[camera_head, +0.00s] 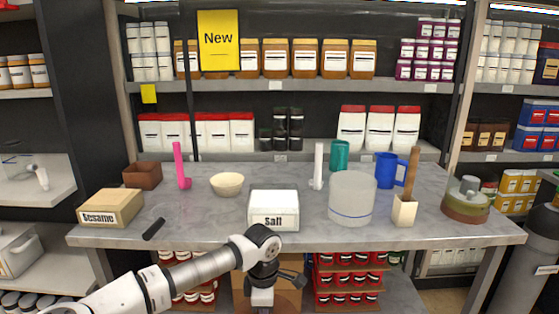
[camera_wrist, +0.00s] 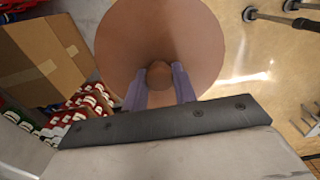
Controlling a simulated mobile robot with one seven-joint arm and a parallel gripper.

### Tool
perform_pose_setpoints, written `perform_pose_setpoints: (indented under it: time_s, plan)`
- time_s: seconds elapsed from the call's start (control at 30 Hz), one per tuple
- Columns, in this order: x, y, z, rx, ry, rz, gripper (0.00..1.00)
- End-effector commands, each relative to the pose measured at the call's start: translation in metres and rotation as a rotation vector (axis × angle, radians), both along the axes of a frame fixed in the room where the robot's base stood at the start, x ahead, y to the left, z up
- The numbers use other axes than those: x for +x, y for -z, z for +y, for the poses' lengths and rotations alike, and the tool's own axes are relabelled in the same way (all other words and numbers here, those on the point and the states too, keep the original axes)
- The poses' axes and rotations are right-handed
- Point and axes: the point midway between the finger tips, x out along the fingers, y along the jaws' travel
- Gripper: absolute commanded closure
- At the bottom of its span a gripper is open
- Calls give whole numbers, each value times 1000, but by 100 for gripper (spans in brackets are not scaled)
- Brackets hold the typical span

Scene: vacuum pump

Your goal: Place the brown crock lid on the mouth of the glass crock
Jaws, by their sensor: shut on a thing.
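The brown lid (camera_wrist: 158,40) is a round disc with a small knob, seen in the wrist view. My gripper (camera_wrist: 160,85) is shut on the knob, one finger on each side of it. In the head view my gripper (camera_head: 262,296) is low, in front of the table's front edge and below its top. The lid is hard to make out there against the brown box. The glass crock (camera_head: 352,197) is a translucent, pale cylinder with a blue line around its lower part. It stands upright on the table, right of and beyond my gripper.
On the grey table (camera_head: 310,240), a white Salt box (camera_head: 273,211) stands left of the crock. A cream holder (camera_head: 404,211) with a wooden stick and a blue mug (camera_head: 388,170) stand on its right. A cardboard box (camera_wrist: 42,55) and red-lidded jars lie below the table.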

Motion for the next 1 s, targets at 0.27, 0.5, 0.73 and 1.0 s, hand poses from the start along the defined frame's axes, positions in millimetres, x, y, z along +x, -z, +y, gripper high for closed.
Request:
perform_pose_setpoints:
  time_s: [0.27,0.5,0.73,1.0]
  plan:
    - [-7,80,-9,-4,566,4,96]
    - [-21,144,-22,-4,1067,2,96]
    - [-36,187,-33,-3,1431,0,96]
    - [-37,217,-39,-3,1583,8,96]
